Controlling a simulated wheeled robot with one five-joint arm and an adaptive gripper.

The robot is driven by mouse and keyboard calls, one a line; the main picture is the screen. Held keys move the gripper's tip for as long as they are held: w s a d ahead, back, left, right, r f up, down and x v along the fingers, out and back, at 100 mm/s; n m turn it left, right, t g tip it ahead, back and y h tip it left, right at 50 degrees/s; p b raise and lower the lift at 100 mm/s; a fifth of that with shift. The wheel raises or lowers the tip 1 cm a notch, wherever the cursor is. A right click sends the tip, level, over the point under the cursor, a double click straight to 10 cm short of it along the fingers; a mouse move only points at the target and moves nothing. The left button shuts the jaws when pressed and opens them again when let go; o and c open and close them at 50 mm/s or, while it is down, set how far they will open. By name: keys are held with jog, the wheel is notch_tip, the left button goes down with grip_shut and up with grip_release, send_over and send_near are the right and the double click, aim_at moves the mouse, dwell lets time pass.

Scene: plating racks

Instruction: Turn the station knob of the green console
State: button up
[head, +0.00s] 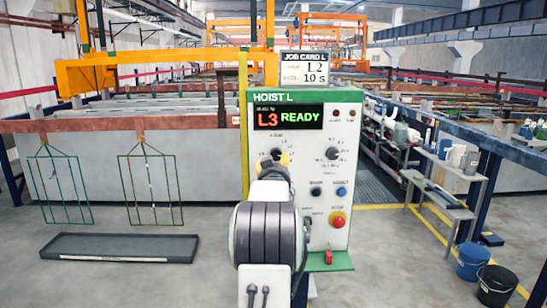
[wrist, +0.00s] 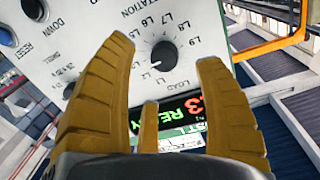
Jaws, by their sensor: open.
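The green console (head: 258,97) is a white panel with a green "HOIST L" header, and its display (head: 289,117) reads "L3 READY". The station knob (wrist: 163,56) is black and round, ringed by station labels, in the upper middle of the wrist view. In the head view this left knob (head: 275,153) is partly covered by my gripper (head: 284,159).
A second knob (head: 332,153), buttons (head: 341,191) and a red stop button (head: 338,219) sit on the panel's right half. A job card (head: 305,68) above reads "L2" and "10 s". Racks (head: 150,187) hang at left; buckets (head: 497,284) stand at right.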

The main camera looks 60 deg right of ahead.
aim_at(276, 155)
jog(key=shift+h, duration=0.3)
jog(key=shift+r+p+x, duration=0.2)
jog(key=shift+p+x, duration=0.35)
jog(key=shift+x, duration=0.7)
jog(key=shift+r+p+x, duration=0.2)
jog(key=shift+p+x, duration=0.35)
jog(key=shift+x, duration=0.65)
jog(key=shift+r+p+x, duration=0.25)
jog(key=shift+p+x, duration=0.3)
jog(key=shift+x, duration=0.7)
jog(key=shift+c, duration=0.5)
jog(key=c, duration=1.1)
